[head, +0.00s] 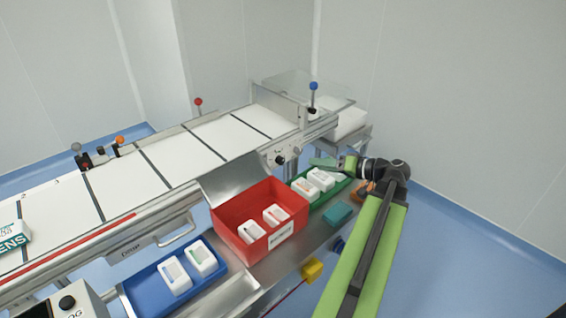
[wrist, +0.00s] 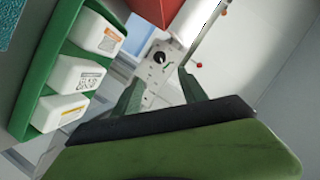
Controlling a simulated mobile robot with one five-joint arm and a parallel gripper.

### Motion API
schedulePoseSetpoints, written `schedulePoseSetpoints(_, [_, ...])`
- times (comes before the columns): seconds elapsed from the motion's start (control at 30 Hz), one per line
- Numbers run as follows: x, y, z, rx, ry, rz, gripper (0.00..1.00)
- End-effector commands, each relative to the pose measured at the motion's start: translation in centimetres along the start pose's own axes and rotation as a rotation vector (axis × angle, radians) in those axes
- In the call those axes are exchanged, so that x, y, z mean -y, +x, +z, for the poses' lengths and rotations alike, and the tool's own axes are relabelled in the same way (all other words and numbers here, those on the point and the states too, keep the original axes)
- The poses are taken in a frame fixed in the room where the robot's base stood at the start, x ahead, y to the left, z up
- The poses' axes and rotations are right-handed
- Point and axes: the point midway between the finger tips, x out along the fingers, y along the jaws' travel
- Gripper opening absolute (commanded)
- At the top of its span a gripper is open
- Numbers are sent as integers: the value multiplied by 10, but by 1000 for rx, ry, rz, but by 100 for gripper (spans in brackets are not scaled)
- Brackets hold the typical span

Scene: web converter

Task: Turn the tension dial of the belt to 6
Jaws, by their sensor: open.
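A round black dial (wrist: 160,58) with a pale pointer mark sits on a light panel in the wrist view, just beyond my fingertips. The number it points to is too small to read. A black knob (head: 280,160) on the belt's side frame in the head view looks like the same dial. My gripper (head: 328,164) is over the green tray at the belt's far end. In the wrist view my gripper (wrist: 161,80) is open and empty, its two green fingers apart with the dial ahead between them, not touched.
A green tray (wrist: 50,95) with white boxes lies to the left in the wrist view. A red bin (head: 240,232), a blue tray (head: 150,292) and a teal block (head: 339,213) are on the bench beside the belt (head: 195,150). Another black knob (head: 67,302) is on a box at lower left.

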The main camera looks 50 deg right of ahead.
Motion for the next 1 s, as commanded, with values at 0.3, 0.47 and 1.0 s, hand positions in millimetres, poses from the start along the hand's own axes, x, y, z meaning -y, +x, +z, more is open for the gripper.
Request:
schedulePoseSetpoints(0.3, [-4,82,2,1,-1,-1,50])
schedulePoseSetpoints(0.47, [-4,117,1,0,0,0,50])
schedulePoseSetpoints(1.0, [-2,146,-1,-3,1,3,50])
